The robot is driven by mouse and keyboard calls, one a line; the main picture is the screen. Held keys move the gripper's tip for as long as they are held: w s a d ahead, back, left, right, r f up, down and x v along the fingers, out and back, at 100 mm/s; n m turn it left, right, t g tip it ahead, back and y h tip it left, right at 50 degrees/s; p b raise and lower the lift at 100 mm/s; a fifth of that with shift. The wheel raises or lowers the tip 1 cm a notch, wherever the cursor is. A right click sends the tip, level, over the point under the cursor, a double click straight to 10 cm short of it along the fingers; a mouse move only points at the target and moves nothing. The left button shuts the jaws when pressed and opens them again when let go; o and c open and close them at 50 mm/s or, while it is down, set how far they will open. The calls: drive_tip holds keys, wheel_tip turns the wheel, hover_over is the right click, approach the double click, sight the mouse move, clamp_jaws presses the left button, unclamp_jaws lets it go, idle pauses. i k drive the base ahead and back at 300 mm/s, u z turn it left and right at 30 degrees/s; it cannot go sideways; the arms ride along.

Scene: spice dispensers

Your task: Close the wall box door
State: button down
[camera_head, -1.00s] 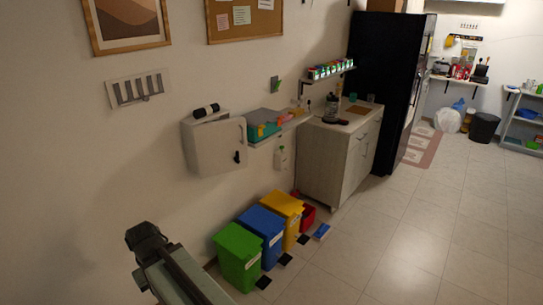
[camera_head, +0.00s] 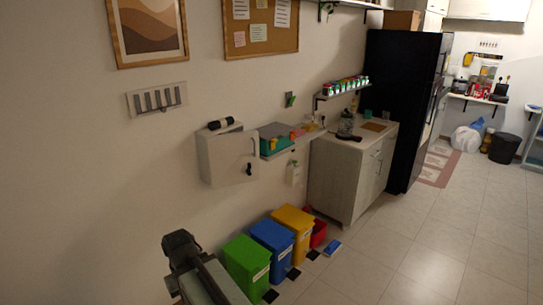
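The wall box (camera_head: 207,160) is a pale box mounted on the wall, left of the middle in the head view. Its door (camera_head: 236,160) is a pale panel with a small black handle (camera_head: 250,168) near its right edge. The door appears to stand ajar, with a dark gap along the top; the exact angle is hard to tell. A black and white roll-like item (camera_head: 221,123) lies on top of the box. Part of my own arm shows at the bottom left, well below the box. I cannot see my gripper.
Green (camera_head: 247,262), blue (camera_head: 272,243) and yellow (camera_head: 296,222) bins stand on the floor below and right of the box. A wall shelf (camera_head: 300,142) with coloured items adjoins its right side. A cabinet (camera_head: 340,180) and black fridge (camera_head: 400,110) stand farther back. Open floor lies right.

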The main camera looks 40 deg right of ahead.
sight(229, 155)
drive_tip(key=z, duration=0.25)
drive_tip(key=i, duration=1.65)
drive_tip(key=u, duration=0.45)
drive_tip(key=k, duration=0.8)
drive_tip(key=u, duration=0.2)
drive_tip(key=i, duration=0.8)
